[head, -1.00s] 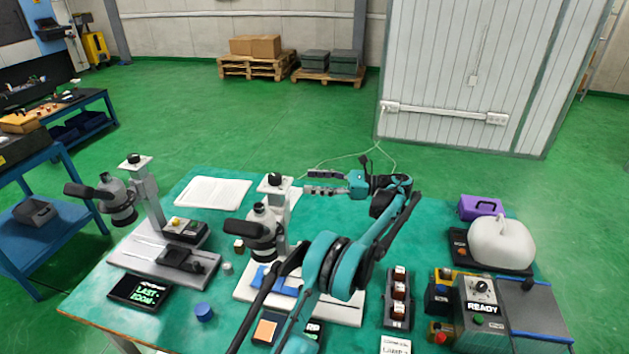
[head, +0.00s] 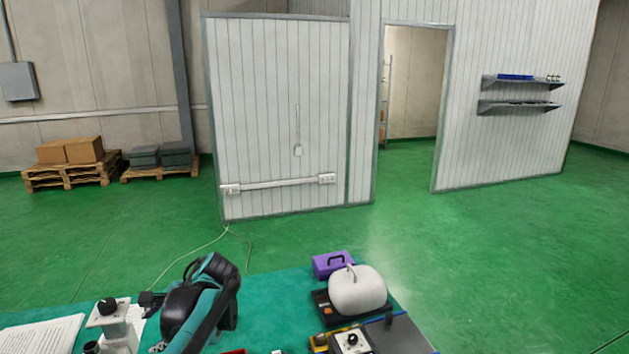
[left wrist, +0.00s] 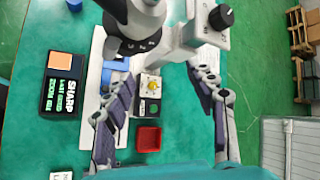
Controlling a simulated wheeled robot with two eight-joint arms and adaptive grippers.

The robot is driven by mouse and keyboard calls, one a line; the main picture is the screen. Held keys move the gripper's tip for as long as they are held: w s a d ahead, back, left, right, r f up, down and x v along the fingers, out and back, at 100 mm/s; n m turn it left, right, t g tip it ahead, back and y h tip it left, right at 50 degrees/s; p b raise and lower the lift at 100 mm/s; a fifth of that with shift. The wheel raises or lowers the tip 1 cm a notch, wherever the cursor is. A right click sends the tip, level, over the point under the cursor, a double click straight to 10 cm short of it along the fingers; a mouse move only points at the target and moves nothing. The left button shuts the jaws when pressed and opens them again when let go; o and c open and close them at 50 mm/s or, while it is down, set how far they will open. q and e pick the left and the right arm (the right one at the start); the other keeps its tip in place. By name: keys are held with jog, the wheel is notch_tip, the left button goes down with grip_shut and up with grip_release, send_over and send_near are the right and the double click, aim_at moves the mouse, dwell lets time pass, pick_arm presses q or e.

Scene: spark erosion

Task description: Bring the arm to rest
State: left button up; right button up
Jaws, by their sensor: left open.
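My left arm (head: 205,300) is folded over the teal table, at the bottom of the head view. Its fingers are hard to make out there. In the left wrist view my left gripper (left wrist: 160,78) is open, with two dark-padded fingers spread apart and nothing held between them. A small box with a yellow knob (left wrist: 151,88) and a red tray (left wrist: 148,138) show in the gap between the fingers, lower down. My right gripper is not in view.
Green floor lies open beyond.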

pick_arm(q)
jog(key=s+d+f+n+t+h, duration=0.3)
jog(key=s+d+f+n+h, duration=0.1)
jog(key=s+d, duration=0.4)
jog(key=s+d+f+n+t+h, duration=0.2)
jog(key=s+d+f+n+h, duration=0.2)
jog(key=s+d, duration=0.5)
notch_tip(320, 180, down, 2)
jog(key=shift+s+d+f+n+t+h, duration=0.15)
jog(key=shift+s+n+t+h, duration=0.2)
jog(key=shift+n, duration=0.35)
jog(key=shift+w, duration=0.1)
